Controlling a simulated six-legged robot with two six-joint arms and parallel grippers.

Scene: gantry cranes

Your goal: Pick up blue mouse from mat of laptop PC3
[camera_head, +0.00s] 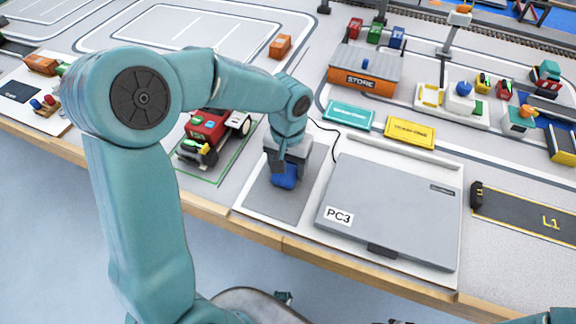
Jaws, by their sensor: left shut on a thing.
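The blue mouse (284,181) is on or just above the grey mat (270,207), at the left of the laptop PC3 (395,205). My left gripper (281,170) points down over the mat and is shut on the blue mouse. The gripper hides the mouse's upper part, and I cannot tell whether the mouse touches the mat. The laptop is closed, with a "PC3" label on its lid. My right gripper is not clearly in view; only small teal parts show at the bottom right edge.
A red and green toy vehicle (207,132) stands left of the mat. A black cable (327,127) runs behind the laptop. Teal (349,115) and yellow (409,131) signs, an orange store (364,72) and a dark L1 strip (530,217) surround it. The wooden table edge (270,240) is in front.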

